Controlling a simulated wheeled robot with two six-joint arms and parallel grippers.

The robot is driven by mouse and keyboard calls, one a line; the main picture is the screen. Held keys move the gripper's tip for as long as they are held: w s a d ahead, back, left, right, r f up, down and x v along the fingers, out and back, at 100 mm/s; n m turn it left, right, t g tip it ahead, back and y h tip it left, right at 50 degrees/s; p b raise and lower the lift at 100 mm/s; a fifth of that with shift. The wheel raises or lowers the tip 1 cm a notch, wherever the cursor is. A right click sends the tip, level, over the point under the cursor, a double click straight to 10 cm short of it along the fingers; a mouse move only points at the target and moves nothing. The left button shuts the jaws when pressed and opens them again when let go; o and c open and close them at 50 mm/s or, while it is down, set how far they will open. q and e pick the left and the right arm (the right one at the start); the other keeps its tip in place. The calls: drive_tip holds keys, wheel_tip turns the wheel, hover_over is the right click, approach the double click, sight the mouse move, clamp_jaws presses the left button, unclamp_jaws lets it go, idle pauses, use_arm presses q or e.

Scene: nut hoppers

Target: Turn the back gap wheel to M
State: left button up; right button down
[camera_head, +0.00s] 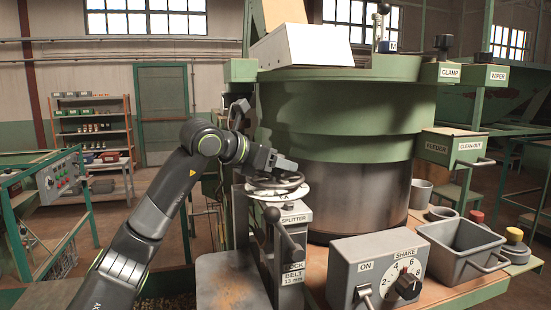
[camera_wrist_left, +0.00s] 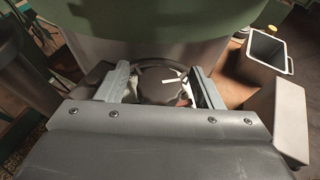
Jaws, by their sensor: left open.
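A dark hand wheel (camera_head: 262,184) sits on a pale round dial plate (camera_head: 290,197) on top of the grey post marked SPLITTER. I take it for the back gap wheel, but no label naming it shows. A dark letter, perhaps X, shows on the front of the plate; I cannot make out an M. My left gripper (camera_head: 285,165) is at the wheel from above. Contact cannot be told. My right gripper is not in view.
A large green hopper drum (camera_head: 335,115) stands close behind the wheel. A lever with a black ball (camera_head: 285,230) rises just in front of it. The SHAKE control box (camera_head: 380,270) and a grey bin (camera_head: 460,245) stand on the bench to the right.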

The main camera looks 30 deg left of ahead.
use_arm(q)
drive_tip(key=shift+c, duration=0.2)
drive_tip(key=c, duration=0.9)
drive_tip(key=shift+m+h, duration=0.4)
drive_tip(key=shift+h, duration=0.1)
drive_tip(key=shift+a+m+g+h, duration=0.1)
drive_tip(key=shift+m+g+h, duration=0.2)
drive_tip(key=shift+m+h, duration=0.25)
drive_tip(key=shift+r+m+g+h, duration=0.1)
drive_tip(key=shift+m+g+h, duration=0.3)
drive_tip(key=shift+m+h, duration=0.4)
drive_tip(key=m+g+h+p, duration=0.2)
drive_tip(key=m+h, duration=0.1)
drive_tip(key=shift+r+g+p, duration=0.1)
drive_tip(key=shift+g+p, duration=0.2)
drive_tip(key=shift+p, duration=0.1)
drive_tip(key=shift+m+g+h+p, duration=0.35)
drive_tip(key=shift+m+g+h, duration=0.15)
drive_tip(key=shift+m, duration=0.15)
